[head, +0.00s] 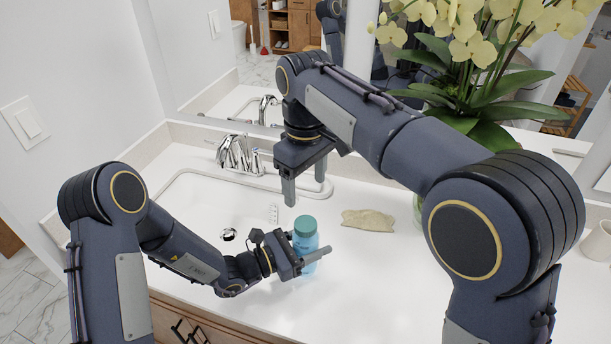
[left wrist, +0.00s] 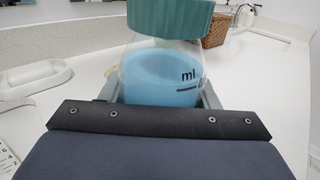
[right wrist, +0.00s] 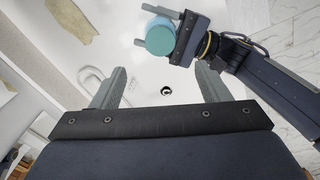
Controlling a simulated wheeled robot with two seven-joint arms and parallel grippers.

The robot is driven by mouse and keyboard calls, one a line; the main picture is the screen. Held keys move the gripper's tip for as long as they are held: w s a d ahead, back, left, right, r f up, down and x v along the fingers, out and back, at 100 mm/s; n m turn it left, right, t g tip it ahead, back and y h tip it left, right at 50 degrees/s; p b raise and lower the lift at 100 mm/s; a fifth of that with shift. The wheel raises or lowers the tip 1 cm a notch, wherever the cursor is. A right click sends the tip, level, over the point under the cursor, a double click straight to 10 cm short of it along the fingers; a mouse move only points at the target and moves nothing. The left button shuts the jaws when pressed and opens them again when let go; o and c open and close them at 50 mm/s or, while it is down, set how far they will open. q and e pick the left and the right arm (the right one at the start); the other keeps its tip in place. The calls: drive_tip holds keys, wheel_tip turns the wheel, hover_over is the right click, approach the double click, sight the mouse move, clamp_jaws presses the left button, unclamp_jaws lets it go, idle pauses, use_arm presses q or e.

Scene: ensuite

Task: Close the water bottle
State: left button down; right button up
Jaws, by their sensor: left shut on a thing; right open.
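The water bottle (head: 305,243) stands on the white counter right of the sink, with blue liquid inside. Its teal cap (head: 305,226) sits at the top; I cannot tell how tightly. My left gripper (head: 303,259) is shut around the bottle's body, below the cap. The left wrist view shows the bottle's clear wall and blue liquid (left wrist: 160,80) between the fingers, under the cap (left wrist: 170,18). My right gripper (head: 303,180) is open and empty, fingers pointing down, above and behind the bottle. In the right wrist view the cap (right wrist: 160,40) lies beyond the fingertips, not between them.
The sink (head: 200,205) with a chrome faucet (head: 235,152) is left of the bottle. A beige flat object (head: 368,220) lies to its right. A potted orchid (head: 480,90) stands at the back right.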

drive_tip(key=shift+r, duration=0.7)
use_arm(q)
drive_tip(key=shift+c, duration=2.1)
unclamp_jaws()
use_arm(e)
drive_tip(key=shift+f, duration=0.1)
use_arm(q)
drive_tip(key=shift+s+a+f, duration=0.1)
drive_tip(key=shift+s+a, duration=0.05)
drive_tip(key=shift+a, duration=0.25)
drive_tip(key=b+v, duration=0.2)
drive_tip(key=v, duration=0.5)
use_arm(e)
wheel_tip(320, 180, down, 2)
